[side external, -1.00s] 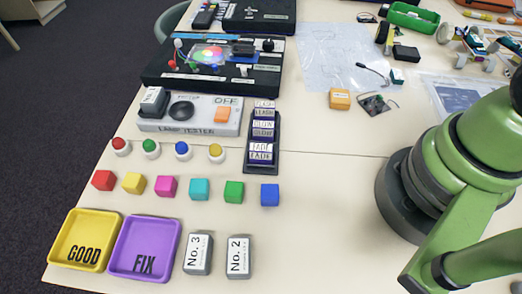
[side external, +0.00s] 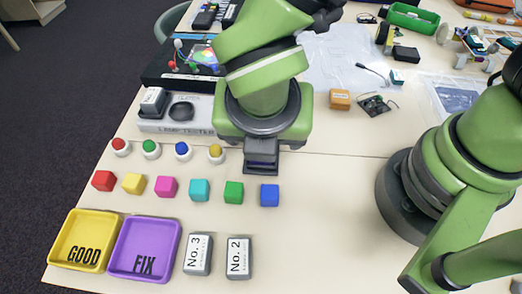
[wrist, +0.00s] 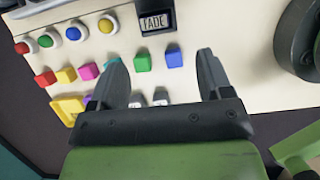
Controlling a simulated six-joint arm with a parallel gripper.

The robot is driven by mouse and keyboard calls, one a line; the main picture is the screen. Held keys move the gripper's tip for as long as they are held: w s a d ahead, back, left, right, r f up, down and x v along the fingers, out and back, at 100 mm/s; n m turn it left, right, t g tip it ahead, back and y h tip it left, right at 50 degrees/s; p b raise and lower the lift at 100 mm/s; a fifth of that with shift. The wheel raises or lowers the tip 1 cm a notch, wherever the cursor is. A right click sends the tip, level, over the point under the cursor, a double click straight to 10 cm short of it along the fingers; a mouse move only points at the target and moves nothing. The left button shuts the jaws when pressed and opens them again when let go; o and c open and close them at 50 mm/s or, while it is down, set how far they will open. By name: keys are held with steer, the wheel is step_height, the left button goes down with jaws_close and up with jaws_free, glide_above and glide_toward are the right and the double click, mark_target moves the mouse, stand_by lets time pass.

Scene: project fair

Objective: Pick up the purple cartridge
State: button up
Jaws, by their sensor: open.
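My gripper (wrist: 161,58) is open, with its two dark fingers spread and nothing between them in the wrist view. In the side view it hangs over the dark cartridge rack (side external: 261,173) and hides most of it. In the wrist view a cartridge labelled FADE (wrist: 154,21) sits in the rack beyond the fingertips, near the top edge. The other cartridges in the rack are hidden.
Coloured cubes, among them a blue one (side external: 269,195) and a green one (side external: 233,192), lie close in front of the rack. Colored buttons and a lamp tester (side external: 158,123) stand to the left. Yellow (side external: 58,240) and purple (side external: 119,262) trays lie at front left.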

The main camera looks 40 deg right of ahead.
steer(key=shift+w+a+x, duration=0.1)
steer(key=shift+a+x, duration=0.05)
steer(key=shift+x, duration=2.25)
steer(key=shift+w+a+x, duration=0.15)
steer(key=shift+x, duration=2.25)
steer(key=c, duration=1)
